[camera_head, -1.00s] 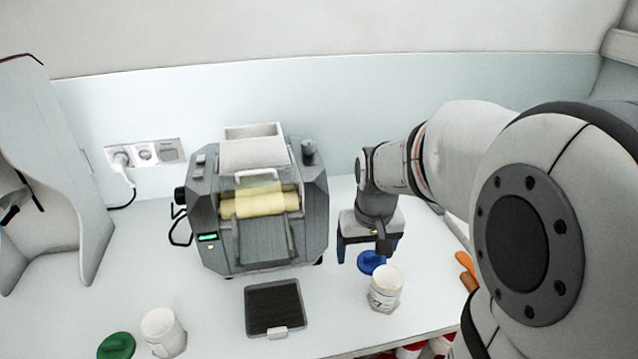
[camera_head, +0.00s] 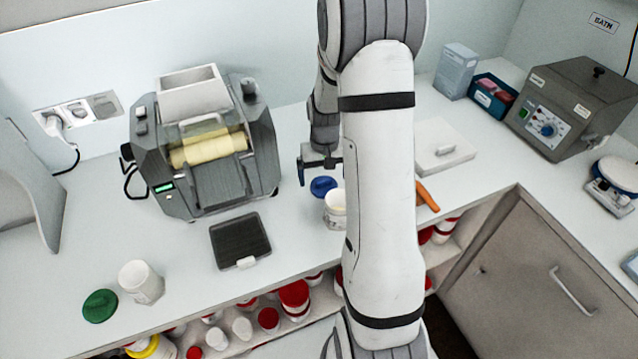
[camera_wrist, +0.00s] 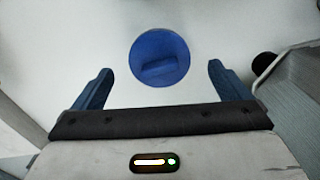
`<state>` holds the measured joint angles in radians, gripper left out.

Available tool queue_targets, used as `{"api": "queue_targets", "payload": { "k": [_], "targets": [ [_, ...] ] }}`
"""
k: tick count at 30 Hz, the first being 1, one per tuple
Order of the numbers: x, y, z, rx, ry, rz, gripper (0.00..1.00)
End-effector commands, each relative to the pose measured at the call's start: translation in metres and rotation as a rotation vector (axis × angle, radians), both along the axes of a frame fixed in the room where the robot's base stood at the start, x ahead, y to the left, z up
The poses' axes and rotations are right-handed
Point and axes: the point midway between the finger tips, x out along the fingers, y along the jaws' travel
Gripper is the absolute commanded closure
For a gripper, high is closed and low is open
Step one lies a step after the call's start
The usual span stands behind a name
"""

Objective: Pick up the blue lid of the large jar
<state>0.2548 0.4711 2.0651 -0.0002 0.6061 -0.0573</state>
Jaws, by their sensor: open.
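The blue lid (camera_head: 323,186) lies on the worktop just behind an open white jar (camera_head: 335,209), which my arm partly covers in the head view. In the wrist view the blue lid (camera_wrist: 159,57) is a round disc with a raised grip bar, centred ahead of my fingers. My gripper (camera_head: 318,170) is above the worktop close to the lid; its blue fingers (camera_wrist: 158,86) are spread wide with nothing between them. I cannot tell the exact height of the fingers over the lid.
The roller mill (camera_head: 205,150) stands left of my gripper, with a black tray (camera_head: 240,240) in front. A second white jar (camera_head: 141,282) and a green lid (camera_head: 100,306) are at the front left. An orange-handled tool (camera_head: 428,197) lies right of my arm.

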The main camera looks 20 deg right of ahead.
Motion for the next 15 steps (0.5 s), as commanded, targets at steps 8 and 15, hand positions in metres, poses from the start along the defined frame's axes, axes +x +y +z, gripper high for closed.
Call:
{"api": "queue_targets", "payload": {
  "k": [8, 15],
  "targets": [
    [0.0, 0.0, -0.024, 0.0, 0.0, 0.0, 0.04],
    [0.0, -0.001, -0.024, 0.0, -0.001, -0.001, 0.07]
  ]
}}
